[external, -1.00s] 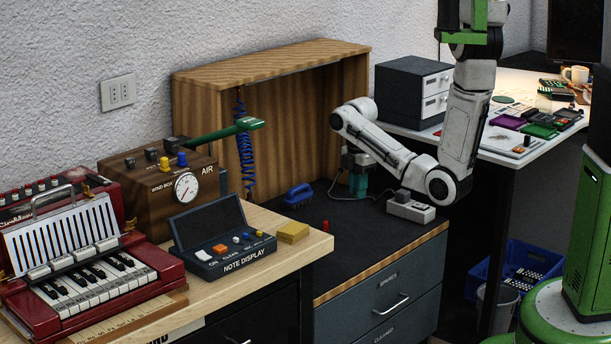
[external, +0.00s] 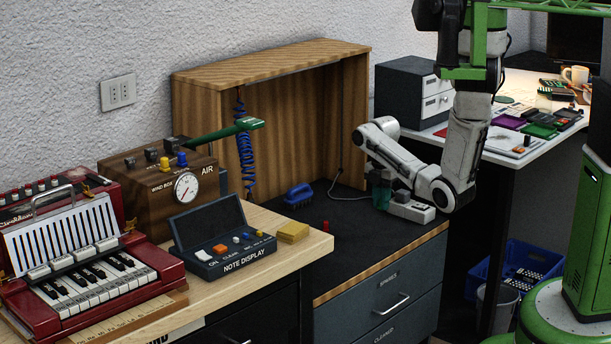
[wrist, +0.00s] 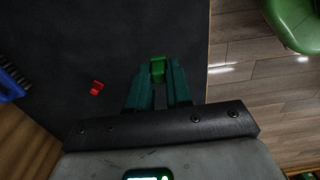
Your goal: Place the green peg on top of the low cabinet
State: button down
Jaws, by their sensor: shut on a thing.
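The green peg (wrist: 157,69) is between the teal fingertips of my gripper (wrist: 157,78) in the wrist view, and the fingers are shut on it. The low cabinet's dark top (wrist: 110,30) lies beneath the peg, and I cannot tell whether the two touch. In the external view, the low cabinet (external: 365,244) has a dark top with a wooden front edge and grey drawers. My gripper (external: 381,194) points down over the right part of that top, beside the grey switch box. The peg cannot be made out in the external view.
A red peg (external: 325,226) and a blue brush (external: 298,194) are on the cabinet top to the left. The grey switch box (external: 412,208) with a cable is close to my gripper. A wooden hood (external: 290,120) stands at the back. The front middle of the top is clear.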

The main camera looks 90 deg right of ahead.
jog(key=b, duration=0.2)
send_over(366, 233)
notch_tip(366, 233, down, 6)
jog(key=shift+a+r, duration=0.1)
jog(key=shift+a, duration=0.05)
jog(key=shift+f+b, duration=0.45)
jog(key=shift+f, duration=1.2)
jog(key=shift+f, duration=0.15)
jog(key=c, duration=1)
grip_release()
jog(key=shift+c, duration=0.2)
